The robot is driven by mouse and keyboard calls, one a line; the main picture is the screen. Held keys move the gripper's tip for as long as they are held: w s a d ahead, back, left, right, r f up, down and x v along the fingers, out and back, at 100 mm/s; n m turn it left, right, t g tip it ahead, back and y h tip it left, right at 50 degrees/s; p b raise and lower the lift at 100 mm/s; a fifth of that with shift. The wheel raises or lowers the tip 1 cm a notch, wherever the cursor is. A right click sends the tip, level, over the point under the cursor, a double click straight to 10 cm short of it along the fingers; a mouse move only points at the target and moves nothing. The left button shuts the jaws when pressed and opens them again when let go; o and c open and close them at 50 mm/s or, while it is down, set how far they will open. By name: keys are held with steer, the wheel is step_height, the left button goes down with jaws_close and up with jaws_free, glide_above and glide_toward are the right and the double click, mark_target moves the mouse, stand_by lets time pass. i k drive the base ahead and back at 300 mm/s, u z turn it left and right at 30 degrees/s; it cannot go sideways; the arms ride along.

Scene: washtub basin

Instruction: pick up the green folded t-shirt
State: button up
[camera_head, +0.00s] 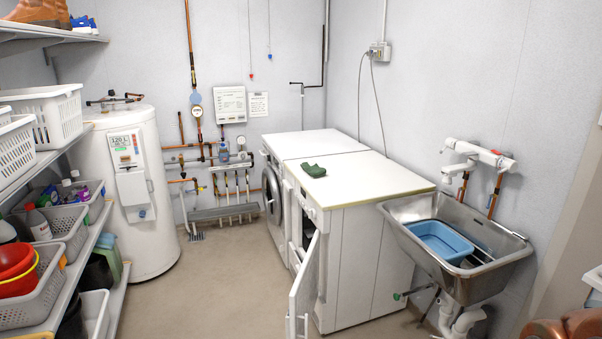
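A small dark green folded cloth (313,170), which looks like the t-shirt, lies on the white top of the appliances, near the seam between the two machines. It is apart from other objects. My gripper is not in view.
A front cabinet door (303,289) stands open into the floor space. A steel sink (511,264) with a blue basin (441,240) is at the right. Shelves with baskets (62,223) line the left, and a white boiler (143,205) stands behind. The middle floor (220,280) is clear.

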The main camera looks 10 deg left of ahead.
mark_target(310, 167)
steer(key=u, duration=0.6)
steer(key=i, duration=1.35)
steer(key=u, duration=1.1)
steer(key=i, duration=1.9)
steer(key=z, duration=1.1)
steer(key=i, duration=0.3)
steer(key=z, duration=0.2)
